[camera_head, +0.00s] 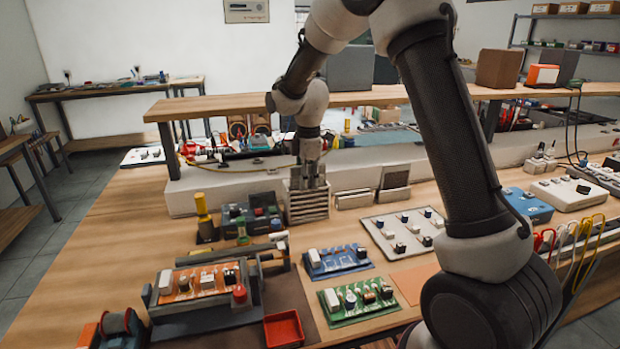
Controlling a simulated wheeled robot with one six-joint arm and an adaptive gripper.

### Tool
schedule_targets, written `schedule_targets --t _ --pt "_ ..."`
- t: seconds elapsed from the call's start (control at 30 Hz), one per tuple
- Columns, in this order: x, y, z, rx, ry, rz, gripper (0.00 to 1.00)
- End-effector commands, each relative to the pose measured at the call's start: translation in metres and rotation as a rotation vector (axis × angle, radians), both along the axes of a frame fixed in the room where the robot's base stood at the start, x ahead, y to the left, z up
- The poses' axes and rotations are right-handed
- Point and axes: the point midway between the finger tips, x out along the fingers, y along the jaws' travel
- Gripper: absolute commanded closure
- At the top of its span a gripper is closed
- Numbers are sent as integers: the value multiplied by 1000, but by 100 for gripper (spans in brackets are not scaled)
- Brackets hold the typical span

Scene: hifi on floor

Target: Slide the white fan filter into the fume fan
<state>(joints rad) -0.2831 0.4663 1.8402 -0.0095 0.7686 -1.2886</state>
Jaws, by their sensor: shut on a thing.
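My gripper (308,180) points down near the middle of the bench, in front of the raised shelf. It is shut on the white fan filter (307,208), a pale upright block with horizontal ridges, and grips it at its top edge. The filter looks close to the bench top; I cannot tell whether it touches. A grey upright frame with a dark panel (394,181) stands to the right, apart from the filter. It may be the fume fan, but this view does not make that certain.
A low pale block (354,199) lies between the filter and the grey frame. Dark button boxes (252,219) stand close left of the filter. A blue board (337,261) lies in front and a white knob panel (405,233) to the right. My arm hides part of the right side.

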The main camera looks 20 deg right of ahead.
Motion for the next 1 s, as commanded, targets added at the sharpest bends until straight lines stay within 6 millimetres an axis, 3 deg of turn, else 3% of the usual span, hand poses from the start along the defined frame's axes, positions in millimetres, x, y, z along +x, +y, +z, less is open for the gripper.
schedule_targets --t 0.03,0.07,0.1,0.23,0.6,0.63,0.83,1.0 --pt "-19 -5 -35 -10 67 -12 100" --pt "-19 -5 -35 -10 67 -12 100" --pt "-19 -5 -35 -10 67 -12 73" --pt "-19 -5 -35 -11 67 -12 49" --pt "-16 -5 -31 -11 60 -8 49" --pt "-16 -5 -31 -11 60 -8 39" --pt "-16 -5 -30 -12 60 -8 4" --pt "-16 -5 -30 -12 60 -8 4"
